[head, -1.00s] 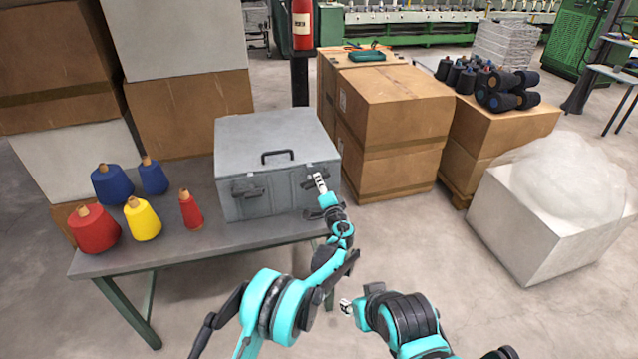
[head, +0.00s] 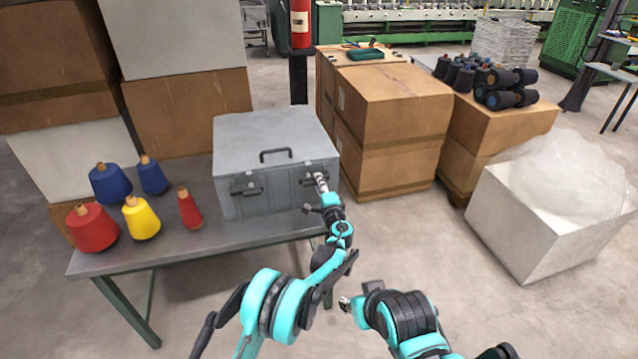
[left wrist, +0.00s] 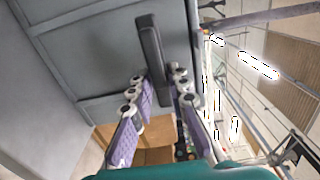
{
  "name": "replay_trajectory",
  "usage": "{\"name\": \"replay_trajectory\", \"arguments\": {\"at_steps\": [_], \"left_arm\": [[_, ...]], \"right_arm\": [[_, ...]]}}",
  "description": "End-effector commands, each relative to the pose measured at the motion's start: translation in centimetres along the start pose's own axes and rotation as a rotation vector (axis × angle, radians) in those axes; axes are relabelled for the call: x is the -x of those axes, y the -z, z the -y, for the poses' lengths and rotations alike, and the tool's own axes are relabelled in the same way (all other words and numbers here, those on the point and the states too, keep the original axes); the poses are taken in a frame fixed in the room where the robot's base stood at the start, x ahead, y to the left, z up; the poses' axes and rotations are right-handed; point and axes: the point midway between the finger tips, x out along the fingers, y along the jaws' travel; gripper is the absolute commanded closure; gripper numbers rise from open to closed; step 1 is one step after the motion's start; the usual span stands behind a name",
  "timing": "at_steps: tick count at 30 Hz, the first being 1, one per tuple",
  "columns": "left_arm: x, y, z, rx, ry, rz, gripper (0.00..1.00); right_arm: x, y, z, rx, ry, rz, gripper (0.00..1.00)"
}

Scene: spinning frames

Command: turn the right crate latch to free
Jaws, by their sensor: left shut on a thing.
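The grey crate (head: 240,150) stands shut on the table, with a dark handle (head: 276,155) on its lid. Its right latch (head: 308,181) is a dark lever on the front face, partly hidden by my gripper. My left gripper (head: 321,183) is at this latch. In the left wrist view, the dark latch lever (left wrist: 151,45) has its near end between the two fingers of my left gripper (left wrist: 158,88), which are shut on it. The left latch (head: 246,189) is clear of both arms. My right gripper (head: 345,304) is low in front of the table, apart from the crate.
Blue, red and yellow thread cones (head: 141,218) stand on the table (head: 170,254) left of the crate. Cardboard boxes (head: 395,125) are close behind and right of the crate. A white bin (head: 510,225) stands at the right. The floor between is free.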

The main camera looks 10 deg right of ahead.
Motion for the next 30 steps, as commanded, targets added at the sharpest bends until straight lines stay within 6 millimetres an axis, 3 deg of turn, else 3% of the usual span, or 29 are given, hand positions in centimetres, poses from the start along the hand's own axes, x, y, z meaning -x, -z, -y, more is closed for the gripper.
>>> {"name": "replay_trajectory", "arguments": {"at_steps": [3,4,6,17,30], "left_arm": [[-0.1,-0.2,0.1,-0.004,0.002,0.002,1.0],[-0.1,-0.2,0.1,-0.004,0.002,0.002,0.81],[-0.1,-0.2,0.1,-0.003,0.001,0.002,0.67],[-0.1,-0.1,0.6,-0.001,0.001,0.001,0.67],[-0.1,-0.3,8.4,-0.003,0.001,0.002,0.67]], "right_arm": [[0.0,0.0,0.0,0.0,0.0,0.0,0.6],[0.0,0.0,0.0,0.0,0.0,0.0,0.6],[0.0,0.0,0.0,0.0,0.0,0.0,0.6],[0.0,0.0,0.0,0.0,0.0,0.0,0.6],[0.0,0.0,0.0,0.0,0.0,0.0,0.6]]}}
